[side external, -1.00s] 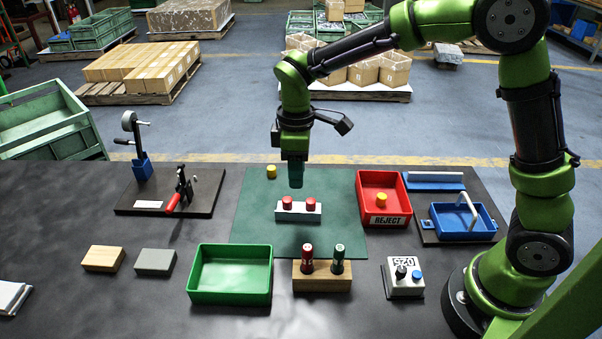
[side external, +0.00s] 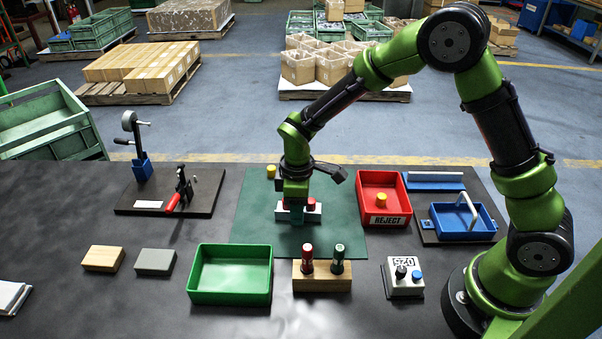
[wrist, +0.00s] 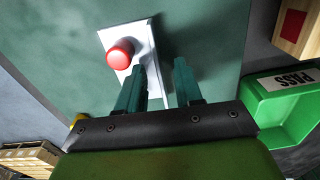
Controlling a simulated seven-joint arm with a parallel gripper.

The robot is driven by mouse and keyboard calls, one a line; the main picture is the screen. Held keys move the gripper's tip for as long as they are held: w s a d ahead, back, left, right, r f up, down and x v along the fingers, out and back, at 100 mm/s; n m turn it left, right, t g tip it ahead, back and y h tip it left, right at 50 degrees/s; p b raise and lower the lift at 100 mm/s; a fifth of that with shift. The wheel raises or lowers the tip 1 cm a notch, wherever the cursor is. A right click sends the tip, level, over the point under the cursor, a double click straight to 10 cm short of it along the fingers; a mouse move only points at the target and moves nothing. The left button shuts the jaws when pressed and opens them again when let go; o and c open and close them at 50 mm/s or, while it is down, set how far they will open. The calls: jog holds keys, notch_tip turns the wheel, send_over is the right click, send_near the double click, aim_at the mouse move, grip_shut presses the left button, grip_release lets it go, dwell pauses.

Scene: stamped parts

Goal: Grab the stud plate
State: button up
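The stud plate is a white block with red round studs on top. It lies on the green mat (side external: 255,225), and its right part shows beside my gripper in the side view (side external: 314,216). One red stud (side external: 311,204) shows there; the left one is hidden by my gripper (side external: 297,218). In the wrist view the plate (wrist: 139,36) and one red stud (wrist: 120,53) show ahead of the left finger. My gripper's fingers (wrist: 160,68) are apart, with mat and part of the plate visible between them. I cannot tell whether they touch the plate.
A yellow piece (side external: 271,171) lies behind on the mat. The red reject tray (side external: 364,184) stands right, a green tray (side external: 190,270) front left. A wooden block (side external: 322,283) holding red and green stamps stands in front. A toggle-clamp fixture (side external: 130,205) is at left.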

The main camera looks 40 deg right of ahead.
grip_shut()
jog(key=shift+r, duration=0.2)
